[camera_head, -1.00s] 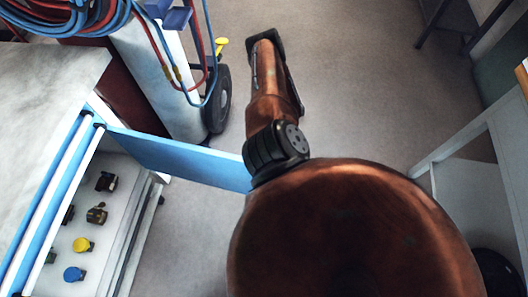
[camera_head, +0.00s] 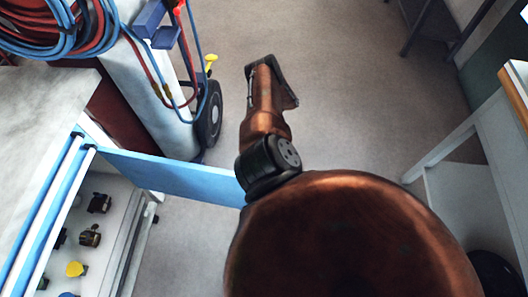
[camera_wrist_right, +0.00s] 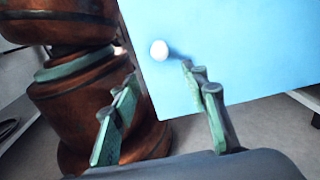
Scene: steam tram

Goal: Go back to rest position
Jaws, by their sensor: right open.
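My right gripper (camera_wrist_right: 160,75) shows in the right wrist view with its two green fingers spread apart and nothing between them. A blue door panel (camera_wrist_right: 230,50) with a round white knob (camera_wrist_right: 159,50) stands just beyond the fingers; I cannot tell how near it is. The gripper does not grasp the knob. In the head view the blue panel (camera_head: 170,175) stands open from a cabinet at the left, its right end behind my copper arm. My grippers cannot be made out in the head view, and the left one shows in neither view.
The grey-topped cabinet (camera_head: 40,110) holds several fittings, one with a yellow cap (camera_head: 76,269). A wheeled cylinder cart (camera_head: 210,115) with coiled red and blue hoses (camera_head: 40,35) stands behind it. A white table (camera_head: 460,135) stands at right. Floor (camera_head: 350,100) beyond my arm is clear.

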